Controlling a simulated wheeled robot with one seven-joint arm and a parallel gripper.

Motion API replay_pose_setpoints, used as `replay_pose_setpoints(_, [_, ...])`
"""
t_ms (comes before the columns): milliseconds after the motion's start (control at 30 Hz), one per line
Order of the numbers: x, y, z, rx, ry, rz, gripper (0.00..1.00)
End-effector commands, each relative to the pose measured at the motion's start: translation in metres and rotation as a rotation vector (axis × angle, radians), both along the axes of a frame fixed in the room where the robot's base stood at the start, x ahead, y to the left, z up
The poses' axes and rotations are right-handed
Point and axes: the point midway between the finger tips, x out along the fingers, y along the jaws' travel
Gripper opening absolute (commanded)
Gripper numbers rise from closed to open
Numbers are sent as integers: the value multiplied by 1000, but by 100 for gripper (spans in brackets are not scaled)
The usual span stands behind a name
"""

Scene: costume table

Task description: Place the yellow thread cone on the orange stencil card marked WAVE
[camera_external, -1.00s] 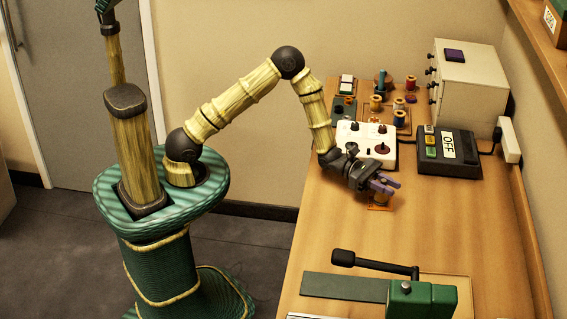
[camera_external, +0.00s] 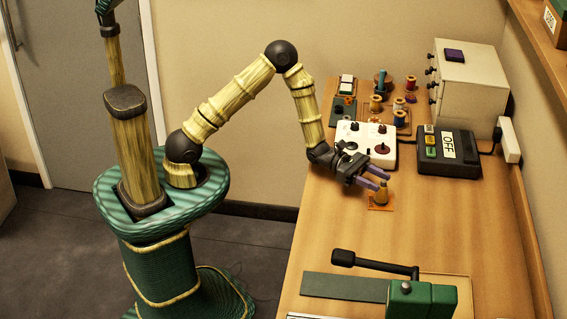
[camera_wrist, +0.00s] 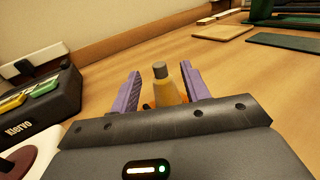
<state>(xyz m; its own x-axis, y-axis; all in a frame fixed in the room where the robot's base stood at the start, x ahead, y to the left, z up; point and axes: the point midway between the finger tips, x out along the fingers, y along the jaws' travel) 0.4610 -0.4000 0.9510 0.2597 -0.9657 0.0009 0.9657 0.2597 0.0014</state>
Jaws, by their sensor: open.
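The yellow thread cone (camera_external: 382,193) stands upright on the orange stencil card (camera_external: 376,208) on the table. Any marking on the card is too small to read. In the wrist view the cone (camera_wrist: 163,89) shows its grey tip just beyond and between the purple fingers, nearer the right one. My gripper (camera_external: 382,178) is open and empty, its fingertips close above and behind the cone in the external view. The cone's lower part is partly hidden by my gripper body in the wrist view.
A white panel with dark knobs (camera_external: 352,133) and a black OFF box (camera_external: 466,165) lie behind my gripper. Several thread spools stand farther back, beside a cream drawer cabinet (camera_external: 470,85). A green tool with a black lever (camera_external: 420,300) is at the front. The table between is clear.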

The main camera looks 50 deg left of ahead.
Motion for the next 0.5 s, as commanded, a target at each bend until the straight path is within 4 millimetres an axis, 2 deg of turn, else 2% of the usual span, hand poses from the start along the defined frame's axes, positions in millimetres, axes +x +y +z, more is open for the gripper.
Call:
replay_pose_setpoints(33, [-2, 9, -1, 1, 1, 3, 46])
replay_pose_setpoints(200, [-8, 27, -1, 0, 0, -1, 46])
replay_pose_setpoints(500, [-9, 32, 0, 0, -1, 0, 46])
